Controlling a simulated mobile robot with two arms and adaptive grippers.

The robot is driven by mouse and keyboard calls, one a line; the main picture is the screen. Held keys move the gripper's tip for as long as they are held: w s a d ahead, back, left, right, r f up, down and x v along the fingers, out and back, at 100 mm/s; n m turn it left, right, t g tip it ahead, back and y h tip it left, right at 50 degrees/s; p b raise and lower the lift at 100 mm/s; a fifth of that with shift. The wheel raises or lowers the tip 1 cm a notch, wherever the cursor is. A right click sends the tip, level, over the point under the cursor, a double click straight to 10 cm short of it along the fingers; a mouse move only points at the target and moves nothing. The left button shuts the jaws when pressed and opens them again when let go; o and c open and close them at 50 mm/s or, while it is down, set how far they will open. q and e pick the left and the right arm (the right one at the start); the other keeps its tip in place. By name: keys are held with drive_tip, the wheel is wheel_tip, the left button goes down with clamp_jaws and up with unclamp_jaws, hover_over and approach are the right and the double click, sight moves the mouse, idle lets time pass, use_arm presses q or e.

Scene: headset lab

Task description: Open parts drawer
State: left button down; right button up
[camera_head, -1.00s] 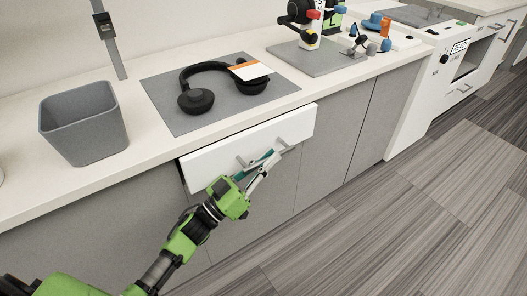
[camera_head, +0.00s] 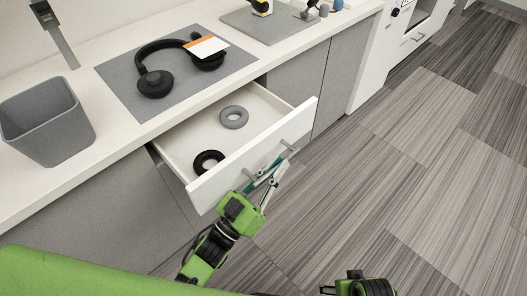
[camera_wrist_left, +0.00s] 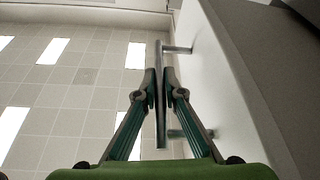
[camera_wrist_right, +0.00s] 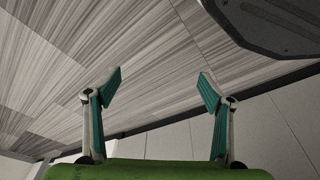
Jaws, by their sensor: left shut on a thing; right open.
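The white parts drawer (camera_head: 254,150) stands pulled out from under the counter. A grey ring-shaped pad (camera_head: 234,117) and a black ring-shaped pad (camera_head: 208,161) lie inside it. My left gripper (camera_head: 267,178) is shut on the bar handle of the drawer front. In the left wrist view the fingers close on the metal handle (camera_wrist_left: 160,108) from both sides. My right gripper (camera_wrist_right: 153,84) is open and empty in the right wrist view, with cabinet fronts and floor behind it.
Black headphones (camera_head: 154,82) and a white and orange card (camera_head: 206,46) lie on a grey mat (camera_head: 122,75) on the counter. A grey bin (camera_head: 48,122) stands at the left. The wooden floor (camera_head: 400,170) on the right is clear.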

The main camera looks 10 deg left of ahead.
use_arm(q)
drive_tip(key=shift+s+d, duration=0.9)
drive_tip(key=shift+d, duration=0.25)
use_arm(e)
drive_tip(key=shift+s+f, duration=0.2)
drive_tip(key=shift+f, duration=0.35)
drive_tip(key=shift+s+f, duration=0.15)
drive_tip(key=shift+f, duration=0.4)
use_arm(q)
drive_tip(key=shift+f, duration=0.1)
drive_tip(key=c, duration=2.1)
unclamp_jaws()
drive_tip(key=shift+c, duration=0.2)
drive_tip(key=shift+a, duration=0.1)
drive_tip(key=v, duration=1.2)
